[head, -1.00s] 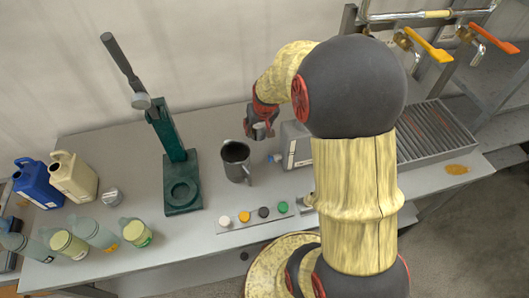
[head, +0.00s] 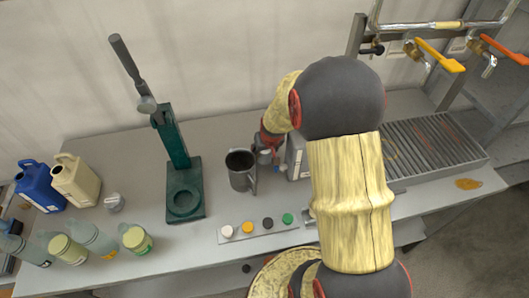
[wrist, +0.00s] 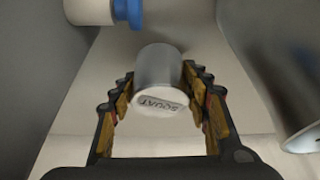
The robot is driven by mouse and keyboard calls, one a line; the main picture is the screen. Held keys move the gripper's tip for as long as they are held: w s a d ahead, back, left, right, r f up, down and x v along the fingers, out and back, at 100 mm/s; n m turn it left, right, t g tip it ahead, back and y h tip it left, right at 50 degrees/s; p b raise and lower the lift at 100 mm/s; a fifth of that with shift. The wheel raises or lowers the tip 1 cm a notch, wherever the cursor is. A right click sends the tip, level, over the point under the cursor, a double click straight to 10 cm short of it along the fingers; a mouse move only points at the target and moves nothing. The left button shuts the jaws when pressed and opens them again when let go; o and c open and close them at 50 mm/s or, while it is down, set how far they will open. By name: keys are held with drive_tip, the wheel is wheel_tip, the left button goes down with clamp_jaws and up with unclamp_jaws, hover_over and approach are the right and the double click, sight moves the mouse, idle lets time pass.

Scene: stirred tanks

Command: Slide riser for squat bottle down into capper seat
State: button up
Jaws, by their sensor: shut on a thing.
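The riser for the squat bottle is a short grey cylinder (wrist: 160,68) with a pale end face marked SQUAT. My gripper (wrist: 160,95) is shut on it, with a finger on each side. In the head view my gripper (head: 266,152) is just right of the metal mug, partly hidden by my arm. The capper is a dark green stand (head: 172,140) with a long grey lever. Its seat (head: 184,203) is a round recess in the green base, left of the mug and apart from my gripper; it looks empty.
The metal mug (head: 240,172) stands between gripper and capper. A grey box (head: 298,155) is close on the gripper's right. A strip of coloured caps (head: 258,229) lies in front. Bottles (head: 95,238) and jugs (head: 76,182) stand at left. A slatted drain rack (head: 432,148) is at right.

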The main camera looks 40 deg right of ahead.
drive_tip(key=shift+f, duration=0.2)
drive_tip(key=o, duration=1.1)
drive_tip(key=shift+o, duration=0.2)
drive_tip(key=shift+r, duration=0.1)
